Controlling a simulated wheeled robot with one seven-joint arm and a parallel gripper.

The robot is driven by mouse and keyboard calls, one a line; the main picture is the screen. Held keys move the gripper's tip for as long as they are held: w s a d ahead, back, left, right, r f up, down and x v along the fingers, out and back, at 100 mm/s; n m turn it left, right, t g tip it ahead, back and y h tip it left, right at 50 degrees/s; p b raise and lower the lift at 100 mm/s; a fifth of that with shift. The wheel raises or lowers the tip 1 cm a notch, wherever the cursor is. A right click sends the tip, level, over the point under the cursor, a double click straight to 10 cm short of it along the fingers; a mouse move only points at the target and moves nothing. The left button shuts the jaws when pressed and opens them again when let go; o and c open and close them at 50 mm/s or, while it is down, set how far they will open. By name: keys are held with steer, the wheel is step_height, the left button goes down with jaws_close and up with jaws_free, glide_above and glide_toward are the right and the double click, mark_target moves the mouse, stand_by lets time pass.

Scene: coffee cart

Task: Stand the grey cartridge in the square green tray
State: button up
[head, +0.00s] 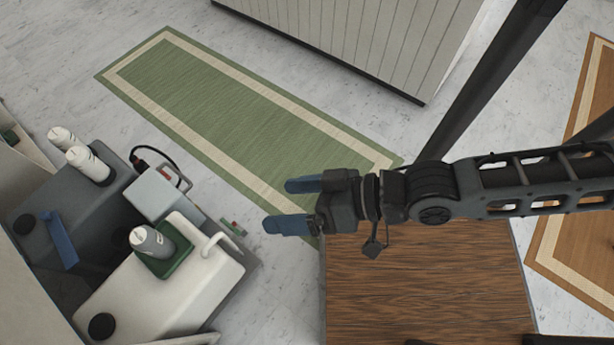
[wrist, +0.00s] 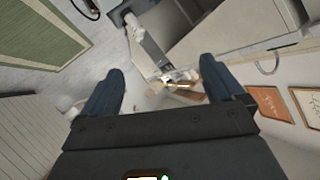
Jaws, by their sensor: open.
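The grey cartridge (head: 147,241) stands in the square green tray (head: 178,262) on a white cart top at the lower left of the head view. It looks upright, and nothing is touching it from above. My gripper (head: 276,205) is open and empty, to the right of the tray and apart from it, over the floor beyond the cart. In the wrist view my gripper's blue fingers (wrist: 171,88) are spread with nothing between them. I cannot make out the cartridge or the tray in the wrist view.
Two white bottles (head: 87,165) stand on the grey machine at the left. A white box with a handle (head: 152,195) and a white curved spout (head: 218,243) flank the tray. A wooden top (head: 420,285) lies under my arm. A green rug (head: 220,110) covers open floor behind.

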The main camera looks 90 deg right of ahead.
step_height(320, 180, up, 9)
steer(key=s+a+n+t+y, duration=0.1)
steer(key=s+n, duration=0.1)
steer(key=n, duration=0.5)
steer(key=shift+s, duration=0.35)
steer(key=shift+r, duration=0.15)
step_height(320, 180, up, 5)
steer(key=p, duration=0.5)
steer(key=shift+r, duration=0.15)
